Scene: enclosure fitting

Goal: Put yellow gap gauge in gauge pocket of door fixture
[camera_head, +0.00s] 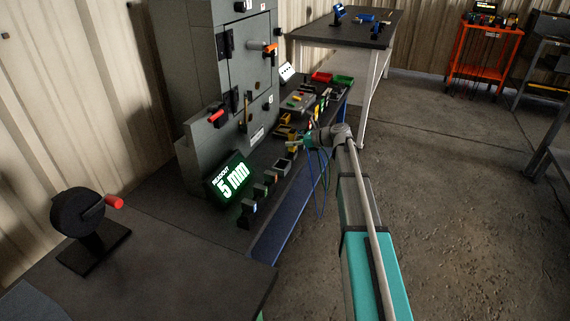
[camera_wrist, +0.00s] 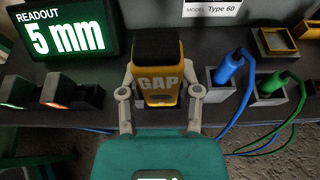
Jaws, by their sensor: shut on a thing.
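The yellow gap gauge (camera_wrist: 158,80), marked GAP and with a dark top, is upright between the two fingers of my gripper (camera_wrist: 159,97) in the wrist view. My gripper is shut on it. I cannot tell whether its base touches the bench. In the head view my gripper (camera_head: 304,140) is over the front edge of the bench, and the gauge is too small to make out. The grey door fixture (camera_head: 200,50) stands at the back of the bench. A yellow-rimmed open pocket (camera_wrist: 262,48) is at the upper right in the wrist view; I cannot tell if it is the gauge pocket.
A readout (camera_wrist: 66,35) shows 5 mm at the left. Right of the gauge, a blue plug (camera_wrist: 229,70) and a green plug (camera_wrist: 270,84) stand in holders with trailing cables. Small dark blocks (camera_wrist: 70,92) stand to the left. A black crank wheel (camera_head: 78,213) is nearer.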

